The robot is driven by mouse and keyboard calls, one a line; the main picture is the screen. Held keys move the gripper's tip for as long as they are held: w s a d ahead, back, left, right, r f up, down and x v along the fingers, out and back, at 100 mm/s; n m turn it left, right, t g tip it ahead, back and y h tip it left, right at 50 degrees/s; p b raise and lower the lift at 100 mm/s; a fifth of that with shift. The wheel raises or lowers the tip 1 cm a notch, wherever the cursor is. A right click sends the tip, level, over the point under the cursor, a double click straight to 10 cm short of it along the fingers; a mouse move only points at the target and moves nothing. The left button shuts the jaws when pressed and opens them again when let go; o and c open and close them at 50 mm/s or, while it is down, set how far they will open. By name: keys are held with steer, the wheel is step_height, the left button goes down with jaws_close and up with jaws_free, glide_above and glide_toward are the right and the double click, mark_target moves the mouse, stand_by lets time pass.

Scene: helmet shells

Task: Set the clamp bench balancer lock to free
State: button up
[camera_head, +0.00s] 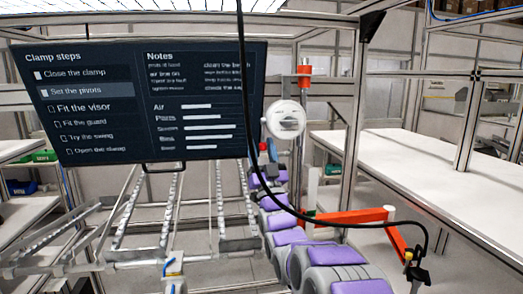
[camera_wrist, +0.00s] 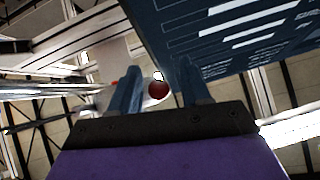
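A white round unit (camera_head: 286,118), which looks like the balancer, hangs below a red bracket (camera_head: 304,75) on the bench frame. In the wrist view a round dark red knob (camera_wrist: 158,90) shows between the two blue-grey fingers of my gripper (camera_wrist: 160,92). The fingers are apart and do not visibly touch the knob; I cannot tell how far beyond them it lies. In the head view my purple and grey arm reaches up to just below the white unit. My gripper is small and partly hidden there. The lock's setting cannot be read.
A dark screen (camera_head: 140,105) with clamp steps hangs left of my arm and close beside my gripper. A black cable (camera_head: 246,120) loops across my arm. An orange-red swing arm (camera_head: 350,217) stands at the right. A white bench (camera_head: 430,165) lies behind it.

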mark_target(265, 147)
steer(key=shift+s+d+r, duration=0.1)
steer(key=shift+d+r, duration=0.05)
steer(key=shift+s+d+r+m+g+h+p, duration=0.15)
steer(key=shift+s+r+m+g+h+p, duration=0.15)
steer(key=shift+s+g+h+p, duration=0.25)
steer(key=shift+s+d+g+p, duration=0.1)
steer(key=shift+s+g+p, duration=0.25)
steer(key=shift+g+p, duration=0.15)
steer(key=g+h+p, duration=0.1)
steer(key=s+g+h+p, duration=0.1)
steer(key=shift+s+d+r+m+g+p, duration=0.2)
steer(key=shift+s+r+m+g+p, duration=0.05)
steer(key=shift+r+m+g+p, duration=0.1)
steer(key=s+d+g+h+p, duration=0.1)
steer(key=s+d+g+p, duration=0.1)
steer(key=s, duration=0.7)
steer(key=s+d+r+g+p, duration=0.1)
steer(key=s+d, duration=0.3)
steer(key=s, duration=0.5)
steer(key=shift+s+d+r+g+h+p, duration=0.15)
steer(key=shift+s+d+g+h+p, duration=0.1)
steer(key=shift+d+g+h+p, duration=0.35)
steer(key=shift+a+m+y, duration=0.2)
steer(key=shift+m+y, duration=0.05)
